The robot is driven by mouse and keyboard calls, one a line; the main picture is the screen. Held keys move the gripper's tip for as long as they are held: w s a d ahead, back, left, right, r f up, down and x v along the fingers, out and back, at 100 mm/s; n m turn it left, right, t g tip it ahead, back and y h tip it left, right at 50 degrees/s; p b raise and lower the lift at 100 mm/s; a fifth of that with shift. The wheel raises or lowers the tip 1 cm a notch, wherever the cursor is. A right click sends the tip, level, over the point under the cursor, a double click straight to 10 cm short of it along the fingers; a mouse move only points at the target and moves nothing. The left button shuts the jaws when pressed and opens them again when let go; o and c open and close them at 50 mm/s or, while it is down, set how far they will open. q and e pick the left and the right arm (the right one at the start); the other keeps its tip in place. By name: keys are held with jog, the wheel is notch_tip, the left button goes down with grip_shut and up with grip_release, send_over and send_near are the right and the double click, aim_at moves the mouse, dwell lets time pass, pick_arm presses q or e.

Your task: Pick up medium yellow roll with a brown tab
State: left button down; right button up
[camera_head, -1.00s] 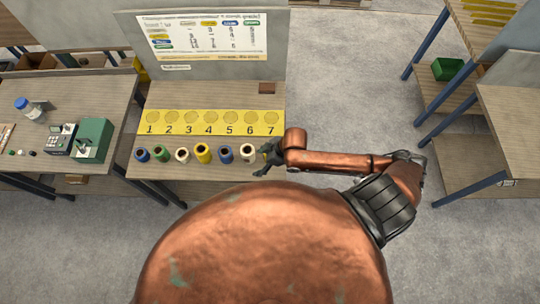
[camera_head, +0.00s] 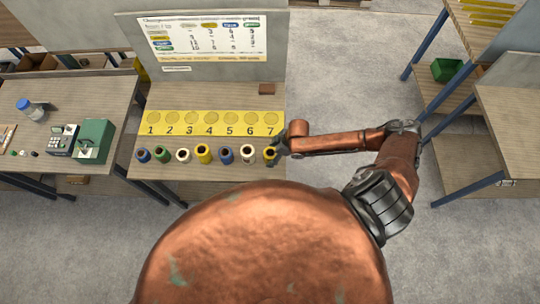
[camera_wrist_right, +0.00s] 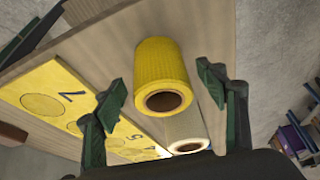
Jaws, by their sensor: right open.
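A yellow roll (camera_head: 269,154) with a brown core stands at the right end of the row of rolls on the table. It also shows in the right wrist view (camera_wrist_right: 160,65), upright and between the finger lines. Another, taller-looking yellow roll (camera_head: 204,154) stands in the middle of the row. My right gripper (camera_head: 279,147) is at the right side of the end yellow roll. In the right wrist view its green-padded fingers (camera_wrist_right: 162,90) are spread apart, one to each side of that roll, with gaps and no visible contact. My left gripper is not in view.
A cream roll (camera_head: 247,153) stands close to the left of the end yellow roll; blue, green and pale rolls continue the row. Behind them lies a yellow numbered strip (camera_head: 212,130). A small brown block (camera_head: 267,88) lies near the back panel.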

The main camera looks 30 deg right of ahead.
jog(key=shift+w+a+f, duration=0.1)
jog(key=shift+a+f, duration=0.05)
jog(key=shift+f, duration=0.25)
jog(key=shift+c, duration=0.3)
jog(key=c, duration=1.2)
jog(key=shift+c, duration=0.2)
